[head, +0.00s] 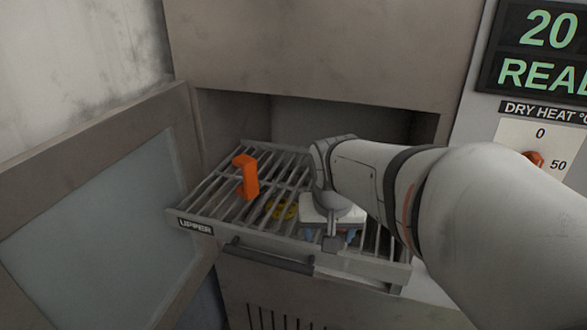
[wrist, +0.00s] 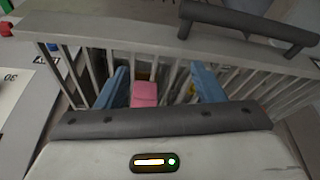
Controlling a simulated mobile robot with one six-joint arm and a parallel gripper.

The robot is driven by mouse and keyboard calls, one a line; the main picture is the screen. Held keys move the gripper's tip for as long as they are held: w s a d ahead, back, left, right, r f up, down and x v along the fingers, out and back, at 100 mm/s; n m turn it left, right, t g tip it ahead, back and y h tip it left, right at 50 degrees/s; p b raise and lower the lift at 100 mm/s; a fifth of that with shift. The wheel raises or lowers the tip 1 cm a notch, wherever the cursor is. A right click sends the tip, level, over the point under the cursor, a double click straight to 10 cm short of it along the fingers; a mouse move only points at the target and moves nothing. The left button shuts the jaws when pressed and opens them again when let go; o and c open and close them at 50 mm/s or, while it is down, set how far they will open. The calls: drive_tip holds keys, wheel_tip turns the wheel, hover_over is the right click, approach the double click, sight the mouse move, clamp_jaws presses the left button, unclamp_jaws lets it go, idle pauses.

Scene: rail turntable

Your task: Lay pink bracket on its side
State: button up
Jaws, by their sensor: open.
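The pink bracket (wrist: 144,93) shows in the wrist view between my two blue fingers, nearer the left one. Part of it is hidden behind the dark front edge of my gripper, so I cannot tell its full pose. In the head view it is hidden behind my gripper and wrist. My gripper (wrist: 160,72) is open, with gaps beside the pink bracket. In the head view my gripper (head: 330,238) points down over the front right part of the wire rack (head: 215,205).
An orange bracket (head: 246,176) stands on the rack's left part. A yellow piece (head: 283,210) lies near the middle. The rack has a front handle (head: 268,258) and an "UPPER" label. An open door (head: 95,215) stands at left; a control panel (head: 545,135) is at right.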

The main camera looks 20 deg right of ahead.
drive_tip(key=w+d+r+m, duration=0.1)
drive_tip(key=w+d, duration=0.1)
drive_tip(key=w+d+r+m+h+p, duration=0.1)
drive_tip(key=w+d, duration=0.1)
drive_tip(key=w, duration=0.1)
drive_tip(key=w+d+r+m, duration=0.1)
drive_tip(key=w+d, duration=0.1)
drive_tip(key=w, duration=0.1)
drive_tip(key=shift+d+r+m+p, duration=0.25)
drive_tip(key=shift+d+m+p, duration=0.15)
drive_tip(key=shift+w+d+f, duration=0.2)
drive_tip(key=shift+f, duration=0.05)
drive_tip(key=p+x, duration=0.1)
drive_tip(key=x, duration=0.2)
drive_tip(key=p+x, duration=0.1)
drive_tip(key=x, duration=0.3)
drive_tip(key=shift+w+d+r, duration=0.1)
drive_tip(key=shift+w+d, duration=0.1)
drive_tip(key=shift+w, duration=0.05)
drive_tip(key=c, duration=1.3)
